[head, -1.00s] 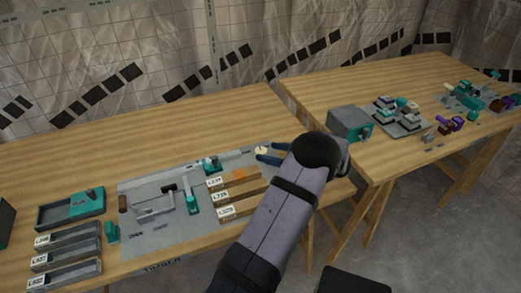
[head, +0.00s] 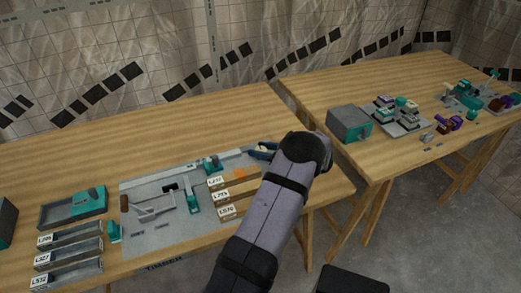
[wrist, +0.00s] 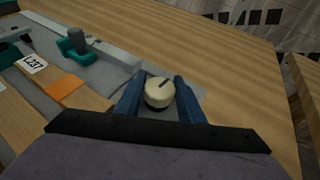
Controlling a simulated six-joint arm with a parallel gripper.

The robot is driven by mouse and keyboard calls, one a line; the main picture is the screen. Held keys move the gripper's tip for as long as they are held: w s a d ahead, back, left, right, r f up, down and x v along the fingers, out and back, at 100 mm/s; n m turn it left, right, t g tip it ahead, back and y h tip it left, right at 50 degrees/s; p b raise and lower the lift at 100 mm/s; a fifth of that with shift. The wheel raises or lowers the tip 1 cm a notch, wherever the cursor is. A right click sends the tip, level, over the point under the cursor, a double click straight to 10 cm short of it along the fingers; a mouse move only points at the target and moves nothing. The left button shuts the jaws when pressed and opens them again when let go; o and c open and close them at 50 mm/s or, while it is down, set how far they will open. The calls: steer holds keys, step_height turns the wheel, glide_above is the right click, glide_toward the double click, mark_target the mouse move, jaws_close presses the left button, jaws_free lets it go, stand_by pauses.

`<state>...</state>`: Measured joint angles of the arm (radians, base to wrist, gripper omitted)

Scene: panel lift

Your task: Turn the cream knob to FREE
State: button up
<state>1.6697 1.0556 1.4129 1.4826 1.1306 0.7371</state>
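The cream knob (wrist: 158,94) is round, with a dark line on its top slanting to the upper right in the wrist view. It sits at the right end of the grey panel (head: 150,237); in the head view it shows as a small cream spot (head: 262,150). My gripper (wrist: 160,80) has its blue fingers on either side of the knob, apart. The fingers look open, and I cannot tell whether either touches the knob. No FREE marking can be read; the plate around the knob is partly hidden by my fingers.
Left of the knob are a grey bar with a teal clamp (wrist: 77,45), and wooden strips with labels, one with an orange patch (wrist: 64,88). Grey trays (head: 68,260) stand at the far left. A grey box (head: 348,122) is on the right table. Bare wood lies behind the knob.

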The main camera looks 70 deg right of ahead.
steer(key=shift+f+b, duration=0.1)
steer(key=shift+b, duration=0.25)
steer(key=n+y+b, duration=0.2)
steer(key=shift+d+t+y+b, duration=0.1)
steer(key=shift+t+y+b, duration=0.2)
steer(key=shift+b, duration=0.05)
steer(key=shift+n+y+b, duration=0.9)
steer(key=shift+b, duration=0.3)
steer(key=shift+r+n+y+b, duration=0.25)
steer(key=shift+n+y+b, duration=0.05)
steer(key=shift+y+b, duration=0.1)
steer(key=o, duration=1)
steer(key=shift+f, duration=0.1)
